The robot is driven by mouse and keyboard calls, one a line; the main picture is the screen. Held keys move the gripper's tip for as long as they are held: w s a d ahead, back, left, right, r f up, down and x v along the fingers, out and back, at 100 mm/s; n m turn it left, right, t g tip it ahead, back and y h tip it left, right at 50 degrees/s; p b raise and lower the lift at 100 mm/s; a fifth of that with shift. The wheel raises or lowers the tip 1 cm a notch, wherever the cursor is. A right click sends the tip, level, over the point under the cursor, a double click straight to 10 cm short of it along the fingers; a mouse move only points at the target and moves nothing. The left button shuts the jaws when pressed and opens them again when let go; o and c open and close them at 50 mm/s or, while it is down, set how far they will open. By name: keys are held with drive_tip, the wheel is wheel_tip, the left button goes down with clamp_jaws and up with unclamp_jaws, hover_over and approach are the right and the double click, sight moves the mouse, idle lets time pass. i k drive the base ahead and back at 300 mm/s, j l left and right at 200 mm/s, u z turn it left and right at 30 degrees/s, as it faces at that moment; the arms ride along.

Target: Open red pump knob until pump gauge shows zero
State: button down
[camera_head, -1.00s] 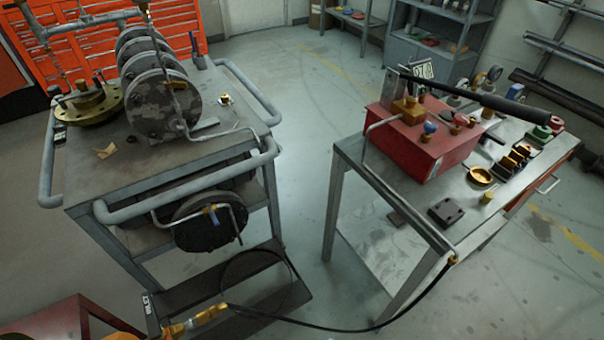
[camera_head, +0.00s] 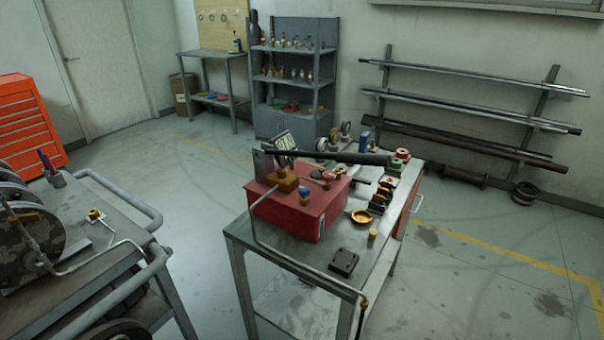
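The red pump (camera_head: 290,215) is a box that sits on the grey metal table right of centre. A long black pump handle (camera_head: 335,155) runs across above it. A small red knob (camera_head: 328,176) shows on the pump's top, and a blue knob (camera_head: 304,191) stands near its front edge. A small dark square display with pale marks (camera_head: 284,141), possibly the pump gauge, stands at the back of the pump. Its reading is too small to tell. My gripper is not in view.
The metal table (camera_head: 240,235) also bears a yellow dish (camera_head: 361,217), a dark block (camera_head: 343,262) and several valve parts. A cart (camera_head: 110,250) with large grey flanges stands at left. Clear floor lies between them and at the right. Shelves and pipe racks line the back wall.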

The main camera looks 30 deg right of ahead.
sight(327, 176)
drive_tip(key=i+l+u, duration=0.3)
drive_tip(key=u, duration=0.15)
drive_tip(key=i+l+u, duration=0.25)
drive_tip(key=l+u, duration=0.2)
drive_tip(key=l, duration=0.15)
